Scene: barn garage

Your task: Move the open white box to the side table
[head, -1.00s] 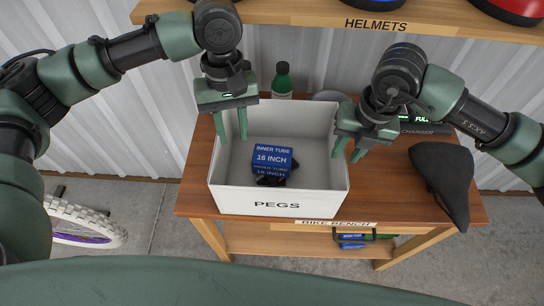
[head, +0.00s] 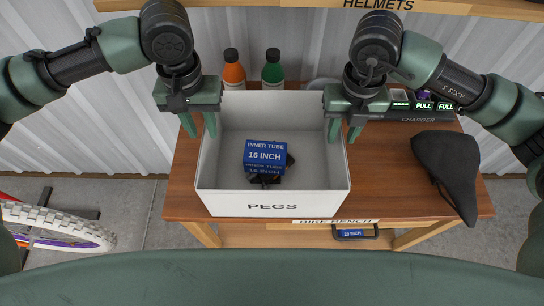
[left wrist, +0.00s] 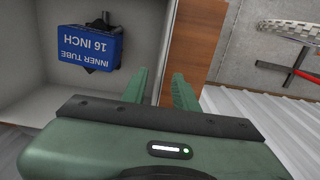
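The open white box (head: 225,203), labelled PEGS, sits upright on the wooden bike bench (head: 385,200). A blue inner tube box (head: 265,152) lies inside it with some dark items partly hidden beneath. My left gripper (head: 199,126) is open at the box's left wall. In the left wrist view, my left gripper's fingers (left wrist: 160,90) are apart, one on the box's inner side and one outside over the bench. My right gripper (head: 344,131) is open at the right wall, fingers apart around its rim. Neither gripper is visibly closed on a wall. No side table can be identified.
An orange bottle (head: 234,72) and a green bottle (head: 273,68) stand behind the box. A black saddle (head: 447,170) and a charger (head: 420,115) are on the bench's right. The helmets shelf (head: 300,4) is above. A bicycle wheel (head: 60,228) is at lower left.

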